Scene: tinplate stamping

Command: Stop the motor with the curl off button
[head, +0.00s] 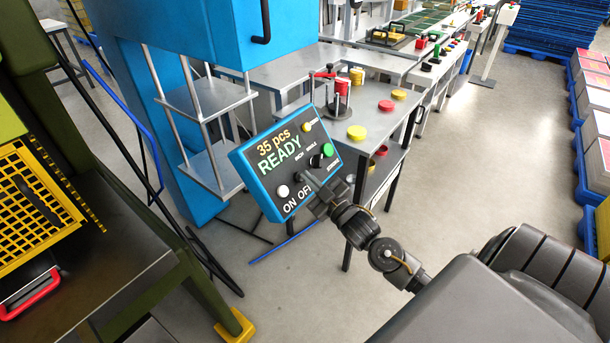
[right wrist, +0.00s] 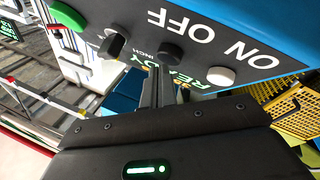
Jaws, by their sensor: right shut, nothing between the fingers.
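A blue control box (head: 243,168) with a black face reads "35 pcs READY", with ON and OFF labels at its lower edge. A white button (head: 283,190) sits above ON; it also shows in the right wrist view (right wrist: 220,76). By OFF, the right wrist view shows a black round button (right wrist: 171,55). In the head view my right gripper (head: 311,183) covers that spot. My right gripper's fingers (right wrist: 156,80) are shut and empty, tips close to the black button. I cannot tell whether they touch it. My left gripper is not in view.
A black selector knob (head: 316,160) and a green button (head: 327,150) sit close by on the panel, with a yellow button (head: 307,127) higher up. A grey table (head: 375,125) with red and yellow tins stands behind. A yellow mesh guard (head: 30,215) is at left.

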